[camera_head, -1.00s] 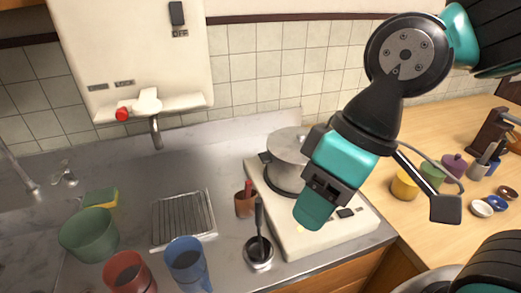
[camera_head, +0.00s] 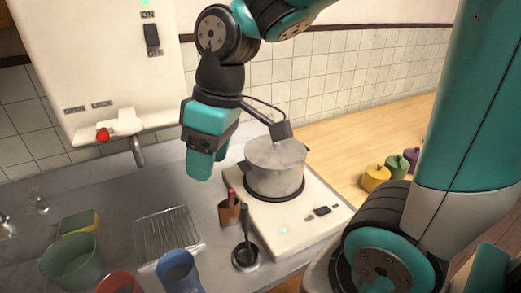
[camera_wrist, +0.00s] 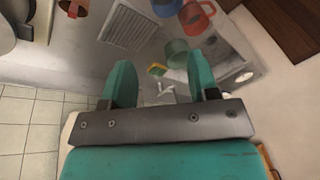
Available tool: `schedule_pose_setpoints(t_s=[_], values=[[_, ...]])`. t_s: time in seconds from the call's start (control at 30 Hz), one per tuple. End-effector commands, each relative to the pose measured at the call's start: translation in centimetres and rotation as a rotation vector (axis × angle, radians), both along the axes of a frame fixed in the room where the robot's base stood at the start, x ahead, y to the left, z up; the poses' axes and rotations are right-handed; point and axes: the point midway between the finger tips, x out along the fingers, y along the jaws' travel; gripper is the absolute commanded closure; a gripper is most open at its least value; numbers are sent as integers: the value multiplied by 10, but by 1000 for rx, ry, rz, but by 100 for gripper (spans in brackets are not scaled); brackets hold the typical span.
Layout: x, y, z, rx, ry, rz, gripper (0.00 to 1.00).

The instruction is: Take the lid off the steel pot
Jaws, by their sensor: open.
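The steel pot (camera_head: 273,181) stands upright on the stove in the head view. Its top looks closed by a grey lid (camera_head: 283,153); a slim dark part of my arm crosses in front, and I cannot make out a knob. My gripper (camera_head: 203,168) hangs in the air to the left of the pot, apart from it. In the wrist view my gripper (camera_wrist: 163,85) shows two teal fingers spread apart with nothing between them. A round grey shape at that view's left edge may be the pot, but it is cut off.
A brown utensil cup (camera_head: 229,213) and a black ladle in a holder (camera_head: 245,256) stand left of the white stove (camera_head: 310,226). A drying rack (camera_head: 167,236), green bowl (camera_head: 70,262) and blue cup (camera_head: 179,270) are further left.

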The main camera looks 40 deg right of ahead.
Motion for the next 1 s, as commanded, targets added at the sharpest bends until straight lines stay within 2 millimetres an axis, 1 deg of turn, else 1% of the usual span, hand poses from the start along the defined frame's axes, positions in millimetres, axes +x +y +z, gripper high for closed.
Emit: schedule_pose_setpoints(t_s=[0.03, 0.07, 0.1, 0.17, 0.2, 0.27, 0.3, 0.4, 0.47, 0.53, 0.67, 0.9, 1.0], values=[[38, -35, 13, -44, -3, -35, 46], [57, -57, 16, -70, -4, -43, 46], [79, -88, 19, -105, -3, -50, 46], [105, -135, 21, -150, 5, -60, 46], [118, -166, 22, -175, 16, -67, 46], [131, -209, 20, -205, 33, -74, 46], [136, -233, 19, -221, 42, -77, 46], [141, -277, 15, -244, 65, -81, 46], [141, -292, 11, -250, 73, -81, 46], [141, -299, 4, -253, 79, -78, 46], [140, -299, -21, -252, 83, -76, 46], [141, -299, -75, -253, 82, -75, 46], [141, -299, -93, -253, 80, -76, 46]])
